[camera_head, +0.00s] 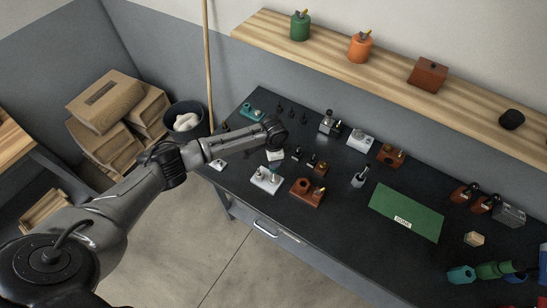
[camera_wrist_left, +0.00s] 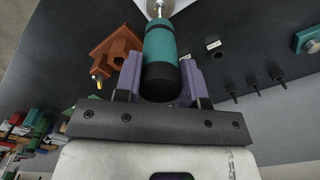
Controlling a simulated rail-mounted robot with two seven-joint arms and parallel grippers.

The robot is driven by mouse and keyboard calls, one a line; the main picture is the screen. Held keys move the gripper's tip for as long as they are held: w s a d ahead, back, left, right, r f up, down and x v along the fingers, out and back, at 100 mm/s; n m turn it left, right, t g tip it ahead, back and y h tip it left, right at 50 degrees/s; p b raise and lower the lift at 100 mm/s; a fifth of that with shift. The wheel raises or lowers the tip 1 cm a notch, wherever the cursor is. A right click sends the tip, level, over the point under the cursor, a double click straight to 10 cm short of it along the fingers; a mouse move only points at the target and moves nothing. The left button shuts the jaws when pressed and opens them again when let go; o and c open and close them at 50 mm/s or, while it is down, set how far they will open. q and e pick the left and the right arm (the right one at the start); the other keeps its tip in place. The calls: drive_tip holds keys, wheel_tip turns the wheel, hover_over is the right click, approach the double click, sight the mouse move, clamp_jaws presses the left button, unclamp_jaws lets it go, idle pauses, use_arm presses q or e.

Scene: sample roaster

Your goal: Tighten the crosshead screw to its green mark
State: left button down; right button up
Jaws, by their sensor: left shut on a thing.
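My left gripper (camera_wrist_left: 160,85) is shut on the teal and black handle of a screwdriver (camera_wrist_left: 160,45). The handle stands between the two purple fingers, and its thin metal shaft points away toward a pale block (camera_wrist_left: 150,4) at the top edge of the wrist view. Whether the tip sits in a screw is not clear. The crosshead screw and a green mark cannot be made out. My right gripper is not in view.
A brown block (camera_head: 305,195) with a yellow-tipped part stands right of the white block. Several small dark pegs and fixtures stand behind. A green mat (camera_head: 405,209) lies to the right. A shelf (camera_head: 395,85) runs along the wall.

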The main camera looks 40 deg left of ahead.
use_arm(q)
drive_tip(key=m, duration=0.3)
drive_tip(key=shift+m, duration=0.4)
drive_tip(key=m, duration=0.3)
drive_tip(key=shift+m, duration=0.3)
drive_tip(key=m, duration=0.7)
drive_tip(key=shift+w, duration=0.1)
drive_tip(key=shift+n, duration=0.5)
drive_tip(key=shift+r+p, duration=1.05)
drive_tip(key=shift+r, duration=0.15)
